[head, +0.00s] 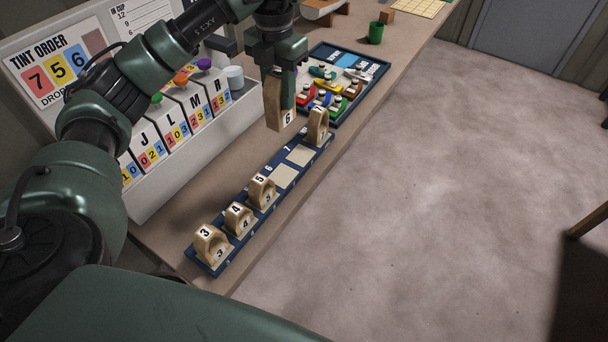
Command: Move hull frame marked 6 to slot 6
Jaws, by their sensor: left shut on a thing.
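My left gripper (279,76) is shut on a wooden hull frame marked 6 (275,112) and holds it upright above the bench, left of the far end of a narrow blue rack (271,203). Frames marked 3 (207,241), 4 (236,213) and 5 (262,187) stand in the near part of the rack. Beyond frame 5 are two bare pale slots; the nearer one (285,176) appears labelled 6, the farther one (300,155) 7. Another frame (318,128), which looks marked 7, stands at the far end. My right gripper is out of view.
A blue tray (363,99) with several small coloured boats lies behind the rack. A white stand of lettered boxes (161,187) runs along the left. A green cup (376,33) stands farther back. The bench edge drops to open floor on the right.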

